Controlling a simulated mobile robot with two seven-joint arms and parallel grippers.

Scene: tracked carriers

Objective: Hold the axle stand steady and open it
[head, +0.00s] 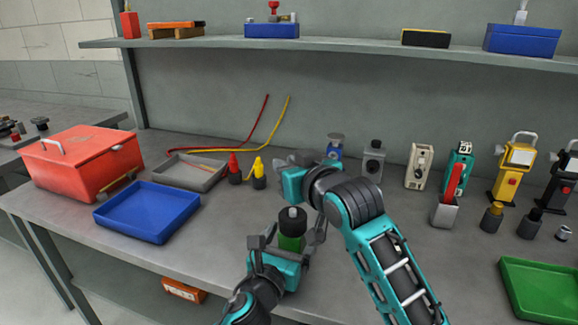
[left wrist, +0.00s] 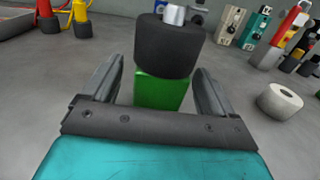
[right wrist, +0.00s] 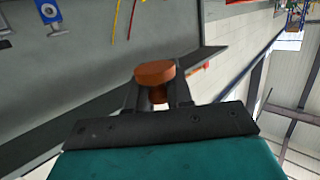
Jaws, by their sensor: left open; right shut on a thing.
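A green block with a thick black round top (head: 291,222), which looks like the axle stand, stands upright near the bench's front edge. It fills the middle of the left wrist view (left wrist: 160,92), with a silver piece on top. My left gripper (head: 285,245) is open, its fingers on either side of the green part with gaps showing. My right gripper (right wrist: 154,95) is shut on an orange-brown round knob (right wrist: 155,72) with a short stem, held above the bench. The knob is hidden in the head view, where the right hand (head: 294,182) is beyond and above the black top.
A blue tray (head: 146,212), grey tray (head: 190,172) and red toolbox (head: 85,160) are at left. Red (head: 234,170) and yellow (head: 259,175) bottles stand behind. Several tools line the back right; a green tray (head: 545,288) is front right.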

